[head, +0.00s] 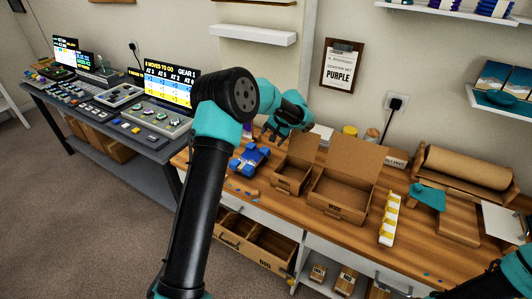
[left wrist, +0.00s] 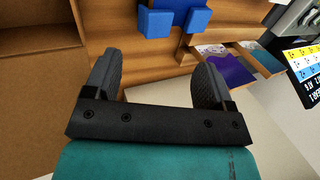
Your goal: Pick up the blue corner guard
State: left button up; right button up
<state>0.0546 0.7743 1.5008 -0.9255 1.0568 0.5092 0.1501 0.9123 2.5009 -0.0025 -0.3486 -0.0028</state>
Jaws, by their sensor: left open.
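Blue corner guards (head: 246,163) sit in a cluster on the wooden bench, left of the cardboard boxes. In the left wrist view, blue blocks (left wrist: 155,23) show at the top edge, beyond the fingertips, with a darker blue piece between them partly cut off. I cannot tell the single guards apart. My left gripper (head: 274,132) is over the bench, behind and a little right of the blue cluster. Its two dark fingers (left wrist: 155,75) are apart with nothing between them. My right gripper is not visible; only part of that arm shows at the lower right.
Two open cardboard boxes, a small one (head: 290,180) and a larger one (head: 340,196), stand right of the blue cluster. A white strip with yellow parts (head: 389,220) lies farther right, near a brown paper roll (head: 460,168). A control desk (head: 110,110) is at left.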

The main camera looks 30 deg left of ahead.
aim_at(266, 150)
pick_arm(q)
jog(key=x, duration=0.3)
jog(key=shift+a+f, duration=0.2)
jog(key=shift+f, duration=0.2)
jog(key=shift+f, duration=0.1)
jog(key=shift+d+x, duration=0.1)
jog(key=shift+x, duration=1.15)
jog(key=shift+d+x, duration=0.15)
jog(key=shift+x, duration=1.1)
jog(key=shift+f, duration=0.1)
jog(key=shift+c, duration=0.2)
jog(key=c, duration=1)
notch_tip(266, 150, up, 10)
jog(key=shift+r, duration=0.1)
